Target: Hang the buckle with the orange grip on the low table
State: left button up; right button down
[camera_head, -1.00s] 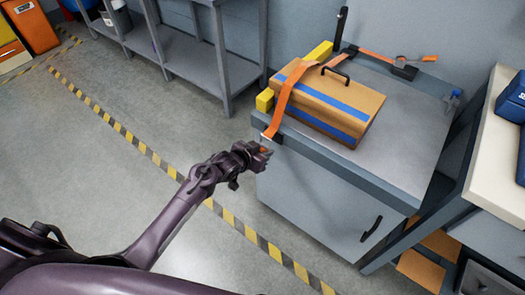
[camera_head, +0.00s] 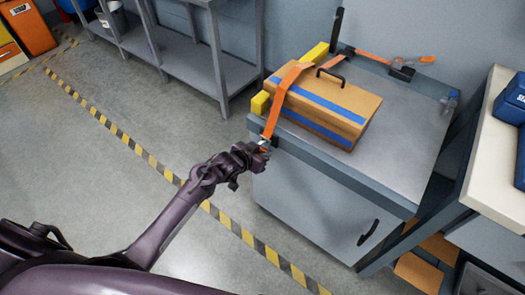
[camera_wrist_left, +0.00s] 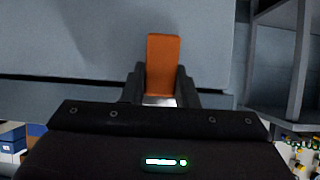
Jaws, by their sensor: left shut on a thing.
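The orange strap (camera_head: 284,90) runs over a cardboard box (camera_head: 324,103) with blue bands and a black handle on the low table (camera_head: 408,125). Its near end hangs over the table's front left edge. My left gripper (camera_head: 262,146) is at that edge, shut on the buckle with the orange grip; the buckle is mostly hidden by the fingers in the head view. In the left wrist view the orange grip (camera_wrist_left: 162,65) stands upright between the two dark fingers. Whether the buckle touches the table edge I cannot tell. My right gripper is not in view.
A ratchet with an orange handle (camera_head: 408,68) sits at the table's back edge. Yellow blocks (camera_head: 260,103) stand beside the box. A grey shelf rack (camera_head: 185,65) stands behind left, and a bench (camera_head: 492,150) at right. The striped floor is open at left.

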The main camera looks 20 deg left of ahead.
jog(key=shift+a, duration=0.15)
pick_arm(q)
jog(key=o, duration=1.1)
jog(key=shift+c, duration=0.2)
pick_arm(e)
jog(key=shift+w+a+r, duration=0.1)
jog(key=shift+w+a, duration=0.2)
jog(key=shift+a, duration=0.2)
